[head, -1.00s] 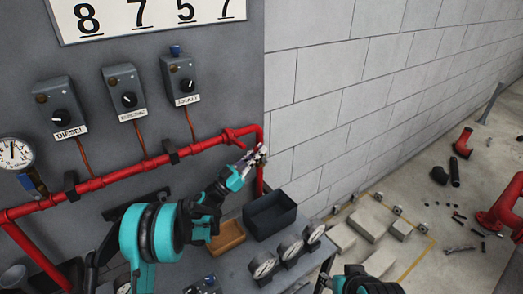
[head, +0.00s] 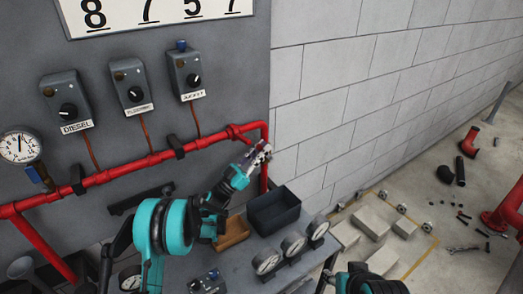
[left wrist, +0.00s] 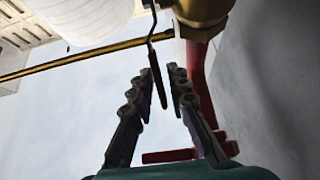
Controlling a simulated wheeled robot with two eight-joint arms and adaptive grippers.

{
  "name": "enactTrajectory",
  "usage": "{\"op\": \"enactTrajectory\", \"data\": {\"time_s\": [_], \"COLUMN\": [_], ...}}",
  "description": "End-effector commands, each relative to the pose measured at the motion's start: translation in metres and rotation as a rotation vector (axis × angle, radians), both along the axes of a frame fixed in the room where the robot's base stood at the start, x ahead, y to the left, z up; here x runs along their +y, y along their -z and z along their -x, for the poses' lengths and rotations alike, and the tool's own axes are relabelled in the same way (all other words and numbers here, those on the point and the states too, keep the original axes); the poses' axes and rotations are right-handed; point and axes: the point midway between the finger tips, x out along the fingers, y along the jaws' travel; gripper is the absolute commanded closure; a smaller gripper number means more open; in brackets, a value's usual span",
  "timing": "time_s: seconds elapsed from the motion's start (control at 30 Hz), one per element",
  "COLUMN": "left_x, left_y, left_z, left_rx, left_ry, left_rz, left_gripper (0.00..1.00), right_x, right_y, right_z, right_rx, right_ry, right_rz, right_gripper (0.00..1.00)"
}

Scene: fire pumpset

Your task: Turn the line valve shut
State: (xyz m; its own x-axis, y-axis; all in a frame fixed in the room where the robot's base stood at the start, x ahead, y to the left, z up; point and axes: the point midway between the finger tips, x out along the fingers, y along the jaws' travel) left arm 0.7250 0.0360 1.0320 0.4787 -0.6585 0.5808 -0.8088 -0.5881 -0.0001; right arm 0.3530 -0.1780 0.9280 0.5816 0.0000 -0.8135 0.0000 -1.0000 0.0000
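The line valve shows in the left wrist view as a brass body (left wrist: 203,12) at the top, with a thin bent lever ending in a dark red grip (left wrist: 158,85). My left gripper (left wrist: 162,70) has its fingers apart, one on each side of the grip. The left finger is very close to the grip; I cannot tell if it touches. A gap shows on the right. In the head view my left gripper (head: 260,155) is at the red pipe's downward bend, and hides the valve there. My right gripper (head: 335,280) is at the bottom edge, its fingers mostly cut off.
The red pipe (head: 115,172) runs along the grey panel. Below the left gripper are a dark bin (head: 273,210), a wooden tray (head: 232,233) and gauges (head: 293,244) on the bench. A block wall stands right of the panel. Loose parts lie on the floor.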

Motion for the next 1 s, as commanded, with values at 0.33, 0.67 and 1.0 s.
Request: {"op": "enactTrajectory", "data": {"time_s": [0.33, 0.67, 1.0], "left_x": [0.024, 0.049, 0.049], "left_y": [0.021, 0.043, 0.043], "left_z": [0.016, 0.035, 0.036], "left_rx": [0.000, 0.000, 0.004], "left_ry": [-0.003, -0.001, 0.003], "left_rz": [-0.002, 0.000, -0.003], "left_gripper": [0.84, 0.84, 1.00], "right_x": [0.000, 0.000, 0.000], "right_y": [0.000, 0.000, 0.000], "right_z": [0.000, 0.000, 0.000], "right_rx": [0.000, 0.000, 0.000], "right_ry": [0.000, 0.000, 0.000], "right_rz": [0.000, 0.000, 0.000], "right_gripper": [0.56, 0.56, 0.56]}}
